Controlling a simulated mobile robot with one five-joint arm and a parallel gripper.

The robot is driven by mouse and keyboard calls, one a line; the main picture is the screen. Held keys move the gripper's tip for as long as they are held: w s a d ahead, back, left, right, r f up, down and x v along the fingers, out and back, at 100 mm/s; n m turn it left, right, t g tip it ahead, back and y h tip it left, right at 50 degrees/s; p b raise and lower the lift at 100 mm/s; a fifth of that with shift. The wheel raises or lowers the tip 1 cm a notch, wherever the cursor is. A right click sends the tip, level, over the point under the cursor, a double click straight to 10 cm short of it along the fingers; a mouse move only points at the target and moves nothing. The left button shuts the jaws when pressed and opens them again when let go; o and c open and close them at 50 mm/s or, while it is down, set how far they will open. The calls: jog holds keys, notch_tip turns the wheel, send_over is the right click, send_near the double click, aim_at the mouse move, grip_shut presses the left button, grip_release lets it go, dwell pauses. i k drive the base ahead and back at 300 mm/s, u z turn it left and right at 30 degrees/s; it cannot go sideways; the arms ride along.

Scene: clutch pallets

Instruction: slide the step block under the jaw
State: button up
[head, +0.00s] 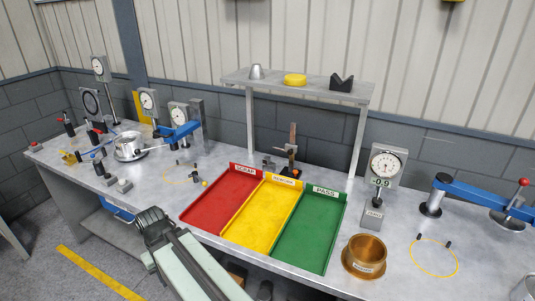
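I cannot pick out the step block or the jaw with certainty. A small upright fixture (292,146) with a copper-brown post and a dark horizontal piece stands behind the trays, in the middle of the bench. A small grey block (268,164) sits just left of its foot; it is too small to tell whether it is stepped. My arm reaches in from the bottom edge, and its dark ribbed end, my gripper (152,222), is at the bench's front edge, left of the red tray and well apart from the fixture. Its fingers cannot be made out.
Red (205,212), yellow (245,232) and green (297,250) trays fill the bench front. A brass cup (364,257) and dial gauge (385,168) stand right. A raised shelf (300,88) spans the back. Gauges and a blue-armed fixture (180,131) crowd the left.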

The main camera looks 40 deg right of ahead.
aim_at(269, 166)
jog(key=u, duration=0.45)
jog(key=i, duration=1.8)
jog(key=z, duration=0.35)
jog(key=k, duration=0.9)
jog(key=z, duration=0.15)
jog(key=i, duration=0.95)
jog(key=u, duration=0.05)
